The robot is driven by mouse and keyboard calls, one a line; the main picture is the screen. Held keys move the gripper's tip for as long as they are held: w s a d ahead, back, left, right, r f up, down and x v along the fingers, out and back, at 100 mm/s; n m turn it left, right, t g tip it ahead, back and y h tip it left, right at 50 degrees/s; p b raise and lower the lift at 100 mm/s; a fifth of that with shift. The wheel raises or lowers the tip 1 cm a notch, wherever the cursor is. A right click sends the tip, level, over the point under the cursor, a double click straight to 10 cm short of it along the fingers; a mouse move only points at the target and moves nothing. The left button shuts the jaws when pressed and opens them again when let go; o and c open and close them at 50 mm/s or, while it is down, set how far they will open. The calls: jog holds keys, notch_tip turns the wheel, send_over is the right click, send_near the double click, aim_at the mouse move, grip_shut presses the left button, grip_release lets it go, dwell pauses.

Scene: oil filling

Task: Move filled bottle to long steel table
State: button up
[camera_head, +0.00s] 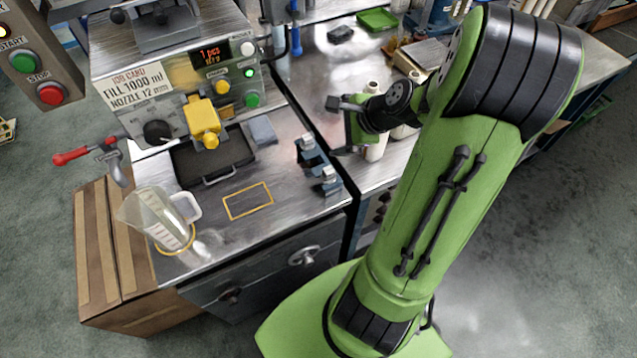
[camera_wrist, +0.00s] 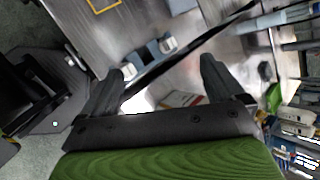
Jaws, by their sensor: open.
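A white bottle (camera_head: 376,150) stands on the long steel table (camera_head: 318,75), partly hidden behind my gripper and arm. My gripper (camera_head: 338,127) is open just left of this bottle, above the table, with its fingers pointing left. In the wrist view my gripper's fingers (camera_wrist: 160,70) are spread apart with nothing clamped between them. A white surface with a red-marked label (camera_wrist: 186,99) shows behind the fingers, close to the palm. It is probably the bottle. Its fill level cannot be seen.
More white bottles (camera_head: 372,88) stand close by, partly hidden by my arm. A green tray (camera_head: 377,19) lies at the back.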

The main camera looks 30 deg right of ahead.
jog(key=s+a+r+n+g+h, duration=0.1)
jog(key=s+a+r+n, duration=0.2)
jog(key=a+n, duration=0.3)
jog(key=s+a+r+n+g+h, duration=0.1)
jog(key=s+a+r+n+g, duration=0.2)
jog(key=a+n, duration=0.35)
jog(key=s+a+r+n+t, duration=0.1)
jog(key=s+a+r+n, duration=0.1)
jog(key=s+n, duration=0.3)
jog(key=s+a+r+n, duration=0.2)
jog(key=s+r+n, duration=0.1)
jog(key=s, duration=0.3)
jog(key=shift+a+n+t, duration=0.4)
jog(key=shift+n, duration=0.45)
jog(key=shift+w, duration=0.1)
jog(key=shift+d, duration=0.15)
